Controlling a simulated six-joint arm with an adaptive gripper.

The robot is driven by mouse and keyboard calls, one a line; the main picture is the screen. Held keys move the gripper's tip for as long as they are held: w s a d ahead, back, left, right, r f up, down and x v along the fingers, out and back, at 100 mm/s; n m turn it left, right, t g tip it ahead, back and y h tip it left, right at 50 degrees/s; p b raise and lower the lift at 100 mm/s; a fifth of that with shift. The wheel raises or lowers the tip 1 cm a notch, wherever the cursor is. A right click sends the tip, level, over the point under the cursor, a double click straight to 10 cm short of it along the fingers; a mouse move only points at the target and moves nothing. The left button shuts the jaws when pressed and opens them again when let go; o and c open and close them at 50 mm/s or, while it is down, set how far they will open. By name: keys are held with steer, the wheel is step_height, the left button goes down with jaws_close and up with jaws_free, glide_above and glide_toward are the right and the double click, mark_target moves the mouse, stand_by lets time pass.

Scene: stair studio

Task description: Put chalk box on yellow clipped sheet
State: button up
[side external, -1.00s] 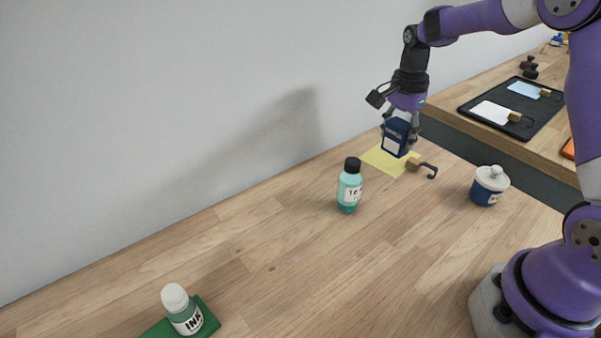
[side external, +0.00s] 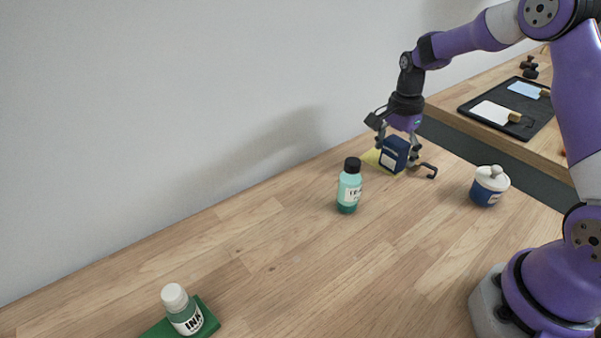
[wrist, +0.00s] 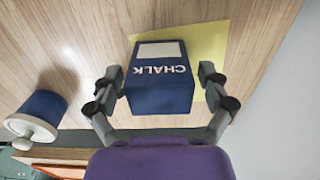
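The chalk box (side external: 394,155) is dark blue with a pale label. It appears to sit upright on the yellow clipped sheet (side external: 371,157), covering much of it. In the wrist view the box (wrist: 160,90) reads CHALK, and yellow paper (wrist: 205,45) shows behind and to its right. My gripper (side external: 398,149) is low around the box, with a finger on each side. In the wrist view my gripper (wrist: 160,88) is open, with narrow gaps between the fingers and the box sides. The black hook (side external: 430,170) of the clip shows beside the box; the rest is mostly hidden.
A teal bottle (side external: 349,187) with a black cap stands left of the sheet. A blue jar (side external: 489,187) with a white lid stands to the right. An ink bottle (side external: 183,312) stands on a green pad at front left. A wall (side external: 150,100) runs behind.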

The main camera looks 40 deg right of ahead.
mark_target(398, 141)
steer(key=shift+r, duration=0.1)
step_height(398, 141, up, 12)
steer(key=shift+f, duration=0.2)
steer(key=s+a+r+n+t, duration=0.3)
steer(key=s+a+r+n, duration=0.35)
steer(key=a+n, duration=0.3)
steer(key=s+a+f+n+t, duration=0.2)
steer(key=s+a+f+n, duration=0.1)
steer(key=s+n, duration=0.5)
steer(key=shift+a+t, duration=0.3)
